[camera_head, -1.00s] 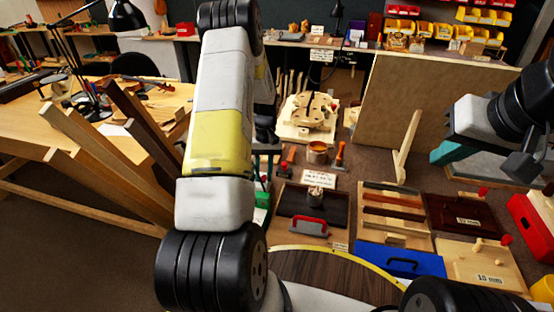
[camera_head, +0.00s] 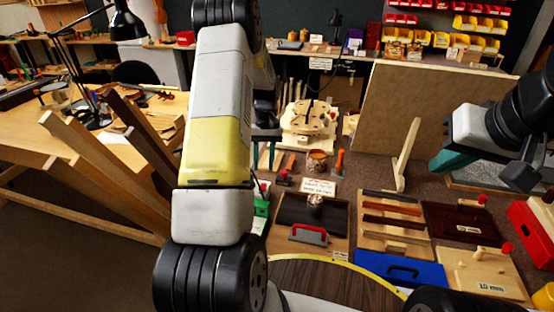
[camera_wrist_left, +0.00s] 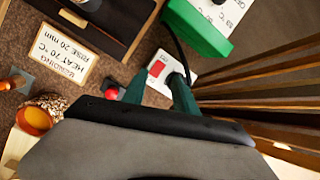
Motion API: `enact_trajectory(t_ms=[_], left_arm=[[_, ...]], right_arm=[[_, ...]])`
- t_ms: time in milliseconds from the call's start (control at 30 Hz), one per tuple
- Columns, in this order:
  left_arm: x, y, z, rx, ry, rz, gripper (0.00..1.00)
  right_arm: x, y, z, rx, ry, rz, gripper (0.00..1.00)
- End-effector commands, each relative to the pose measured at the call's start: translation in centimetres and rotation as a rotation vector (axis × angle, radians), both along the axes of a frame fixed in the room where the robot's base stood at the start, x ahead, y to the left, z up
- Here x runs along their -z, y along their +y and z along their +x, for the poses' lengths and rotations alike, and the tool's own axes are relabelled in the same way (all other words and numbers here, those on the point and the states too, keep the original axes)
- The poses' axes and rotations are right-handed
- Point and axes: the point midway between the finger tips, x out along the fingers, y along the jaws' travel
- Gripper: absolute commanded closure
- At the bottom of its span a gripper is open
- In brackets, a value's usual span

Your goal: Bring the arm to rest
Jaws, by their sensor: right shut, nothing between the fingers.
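My left arm, with a yellow band, rises through the middle of the head view. My left gripper (camera_head: 263,157) hangs beyond it, with two teal fingers apart and nothing seen between them. In the left wrist view the left gripper (camera_wrist_left: 160,90) is open above a white device with a red patch (camera_wrist_left: 160,69), apparently without holding it. My right gripper (camera_head: 445,161) is at the right of the head view, its teal fingers together and empty, pointing down-left in front of the upright board. Its wrist partly hides the fingers.
Upright wooden strips (camera_head: 115,160) stand close left of my left arm. A large upright board (camera_head: 425,110) stands behind my right gripper. Below are a dark tray (camera_head: 290,207), a blue case (camera_head: 395,266) and a red box (camera_head: 532,225). A green box (camera_wrist_left: 200,27) lies near the left gripper.

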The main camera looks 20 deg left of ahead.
Motion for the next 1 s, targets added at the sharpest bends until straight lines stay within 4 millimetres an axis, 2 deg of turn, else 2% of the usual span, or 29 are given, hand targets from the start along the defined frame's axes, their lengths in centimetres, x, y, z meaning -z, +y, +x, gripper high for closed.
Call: enact_trajectory(t_ms=[467,567,667,767,900,1000], left_arm=[[-0.4,0.0,0.1,0.0,0.0,0.0,0.66],[-1.3,-0.2,0.1,0.006,-0.014,-0.003,0.66],[-3.9,-0.9,-0.2,0.027,-0.056,-0.01,0.66],[-8.1,-2.1,-1.2,0.061,-0.126,-0.025,0.66],[-14.0,-4.1,-3.6,0.123,-0.237,-0.047,0.66],[-17.6,-5.6,-5.8,0.168,-0.317,-0.062,0.66]], right_arm=[[0.0,0.0,0.0,0.0,0.0,0.0,1.0],[0.0,0.0,0.0,0.0,0.0,0.0,1.0],[0.0,0.0,0.0,0.0,0.0,0.0,1.0],[0.0,0.0,0.0,0.0,0.0,0.0,1.0],[0.0,0.0,0.0,0.0,0.0,0.0,1.0],[0.0,0.0,0.0,0.0,0.0,0.0,1.0]])
